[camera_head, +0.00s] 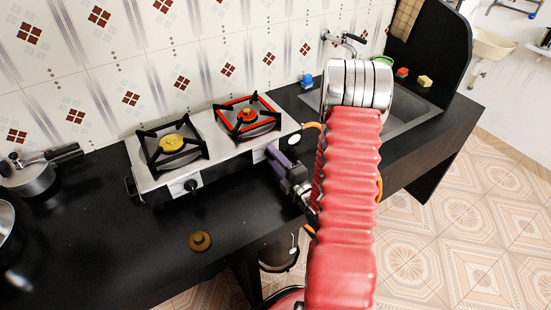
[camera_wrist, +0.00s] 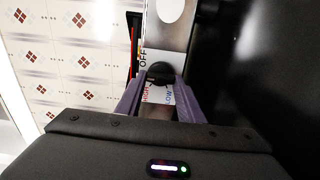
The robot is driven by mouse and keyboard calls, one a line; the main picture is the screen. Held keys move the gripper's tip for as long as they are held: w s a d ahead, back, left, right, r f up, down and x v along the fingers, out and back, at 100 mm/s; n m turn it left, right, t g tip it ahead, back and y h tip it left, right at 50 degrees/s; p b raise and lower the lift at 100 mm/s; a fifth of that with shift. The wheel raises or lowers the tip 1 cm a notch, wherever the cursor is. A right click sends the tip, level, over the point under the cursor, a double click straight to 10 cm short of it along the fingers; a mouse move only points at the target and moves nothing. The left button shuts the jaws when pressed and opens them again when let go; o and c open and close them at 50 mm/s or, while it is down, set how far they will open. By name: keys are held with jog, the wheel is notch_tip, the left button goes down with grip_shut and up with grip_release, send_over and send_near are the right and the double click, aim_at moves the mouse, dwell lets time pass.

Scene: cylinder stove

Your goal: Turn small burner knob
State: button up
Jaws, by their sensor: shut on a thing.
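The two-burner stove (camera_head: 215,148) stands on the black counter. Its left burner (camera_head: 172,143) has a yellow cap, and its right burner (camera_head: 246,114) has a red cap and red on its grate frame. A black knob (camera_head: 193,184) is on the front panel below the left burner. My gripper (camera_head: 271,152), with purple fingers, is at the front panel below the right burner and hides the knob there. In the wrist view my gripper (camera_wrist: 160,82) is shut on a black knob (camera_wrist: 160,71), one finger on each side. Labels OFF, HIGH and LOW show around it.
A pressure cooker (camera_head: 32,175) stands at the left, and a brown lid-like object (camera_head: 200,241) lies on the counter in front of the stove. A sink (camera_head: 405,112) with a tap (camera_head: 343,44) is at the right, partly behind my red arm.

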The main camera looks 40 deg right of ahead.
jog(key=shift+d+f, duration=0.1)
jog(key=shift+d, duration=0.1)
jog(key=o, duration=1.1)
jog(key=shift+a, duration=0.1)
jog(key=shift+c, duration=0.2)
jog(key=shift+s, duration=0.1)
